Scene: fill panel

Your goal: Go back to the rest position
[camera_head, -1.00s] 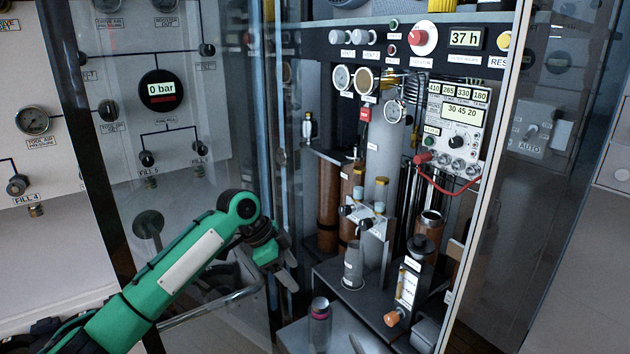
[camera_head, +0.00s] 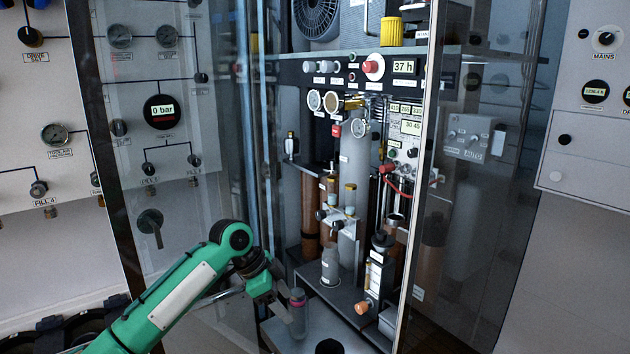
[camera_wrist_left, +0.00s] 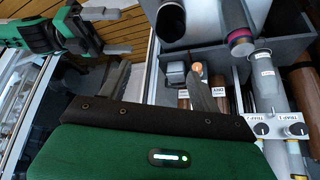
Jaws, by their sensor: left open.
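My left gripper (camera_head: 276,302) hangs at the open front of the cabinet, at the end of the green arm from the left. In the left wrist view its two grey fingers (camera_wrist_left: 157,88) are spread with nothing between them. A grey bottle with a pink band (camera_head: 297,312) stands just right of the fingers in the head view; I cannot tell whether they touch. My right gripper (camera_wrist_left: 112,32) shows only in the left wrist view, at the upper left, with its two fingers apart and empty.
A glass door (camera_head: 195,130) stands left of the cabinet and a glass panel (camera_head: 470,220) right of it. Inside are brown cylinders (camera_head: 310,210), a grey column (camera_head: 355,170) and an orange-knobbed unit (camera_head: 363,306). A panel of gauges (camera_head: 50,110) is at the left.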

